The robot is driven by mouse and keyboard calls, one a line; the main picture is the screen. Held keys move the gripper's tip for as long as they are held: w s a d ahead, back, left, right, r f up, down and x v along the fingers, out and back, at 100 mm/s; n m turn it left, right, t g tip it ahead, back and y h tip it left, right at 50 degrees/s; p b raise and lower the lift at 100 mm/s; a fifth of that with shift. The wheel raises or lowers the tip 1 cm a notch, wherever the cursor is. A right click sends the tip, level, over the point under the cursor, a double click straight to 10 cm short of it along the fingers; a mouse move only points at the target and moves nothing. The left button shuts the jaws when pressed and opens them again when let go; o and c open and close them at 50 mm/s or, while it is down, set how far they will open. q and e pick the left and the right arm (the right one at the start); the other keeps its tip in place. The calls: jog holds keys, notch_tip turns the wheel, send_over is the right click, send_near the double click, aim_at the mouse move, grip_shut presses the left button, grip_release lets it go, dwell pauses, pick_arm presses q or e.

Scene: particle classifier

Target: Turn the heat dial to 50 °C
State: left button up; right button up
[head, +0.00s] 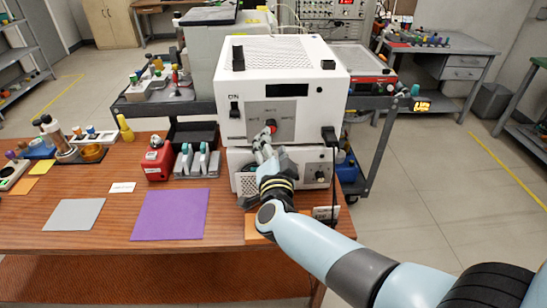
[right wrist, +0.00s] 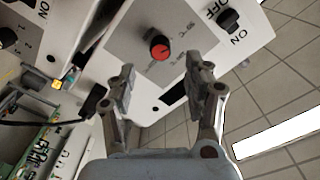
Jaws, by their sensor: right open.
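The heat dial is a red-capped round knob with a black rim, in the right wrist view (right wrist: 160,48), on a grey panel of the white upper instrument (head: 285,65). The dial also shows small in the head view (head: 270,126). A °C mark is printed near it; its setting is too small to read. My right gripper (head: 265,143) points at the panel. In the right wrist view my right gripper (right wrist: 159,74) is open and empty, its fingertips on either side of the dial and apart from it. My left gripper is not in view.
A black ON/OFF switch (right wrist: 228,20) sits on the same face as the dial. A second white unit (head: 312,169) stands below, with a black plug and cable at right. A red device (head: 158,162) and a purple mat (head: 170,214) lie left on the wooden table.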

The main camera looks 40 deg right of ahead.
jog(key=v, duration=0.5)
jog(key=shift+s+a, duration=0.1)
jog(key=shift+s, duration=0.05)
